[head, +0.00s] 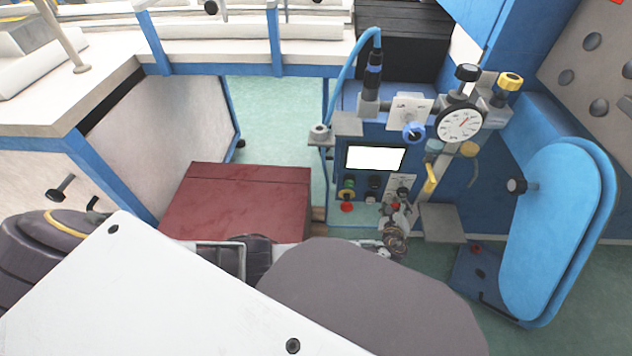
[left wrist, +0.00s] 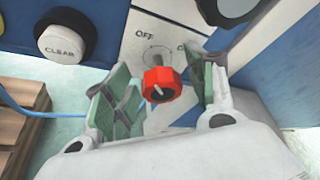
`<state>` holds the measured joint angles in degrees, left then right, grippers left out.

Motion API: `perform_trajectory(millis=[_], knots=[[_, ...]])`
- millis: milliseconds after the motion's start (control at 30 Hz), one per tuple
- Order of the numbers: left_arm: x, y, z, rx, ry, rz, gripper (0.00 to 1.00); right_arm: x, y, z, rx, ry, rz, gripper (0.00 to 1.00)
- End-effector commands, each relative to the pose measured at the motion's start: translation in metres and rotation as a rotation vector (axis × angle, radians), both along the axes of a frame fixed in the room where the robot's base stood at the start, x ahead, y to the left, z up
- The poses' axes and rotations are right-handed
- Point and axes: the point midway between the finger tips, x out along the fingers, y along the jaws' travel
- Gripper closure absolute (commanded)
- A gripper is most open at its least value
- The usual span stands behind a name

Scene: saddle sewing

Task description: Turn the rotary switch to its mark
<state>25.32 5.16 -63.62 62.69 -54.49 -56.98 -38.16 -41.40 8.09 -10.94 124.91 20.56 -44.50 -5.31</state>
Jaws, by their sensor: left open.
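The rotary switch (left wrist: 160,84) is a red knob with a white line on its face. It stands out from a white plate (left wrist: 150,30) marked "OFF" at the left; a second label at the right is partly hidden by a finger. In the head view the red switch (head: 395,206) is small, low on the blue control panel. My left gripper (left wrist: 158,72) is open, with green pads either side of the knob and visible gaps between. In the head view my left gripper (head: 394,220) is partly hidden behind my arm. My right gripper is not in view.
A black-rimmed "CLEAR" button (left wrist: 62,42) sits left of the switch. A dark round knob (left wrist: 228,8) is above right. The panel also has a lit screen (head: 374,158), a red button (head: 347,207) and a dial gauge (head: 461,123). A dark red box (head: 238,203) stands left.

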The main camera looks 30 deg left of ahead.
Motion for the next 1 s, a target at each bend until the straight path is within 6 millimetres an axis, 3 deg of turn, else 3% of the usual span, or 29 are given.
perform_trajectory(millis=[500, 1000], knots=[[0.001, -0.002, 0.002, 0.261, 0.107, -0.001, 0.44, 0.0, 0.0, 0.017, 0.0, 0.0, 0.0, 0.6], [0.001, -0.003, 0.001, 0.496, 0.204, -0.001, 0.44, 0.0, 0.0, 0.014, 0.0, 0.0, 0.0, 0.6]])
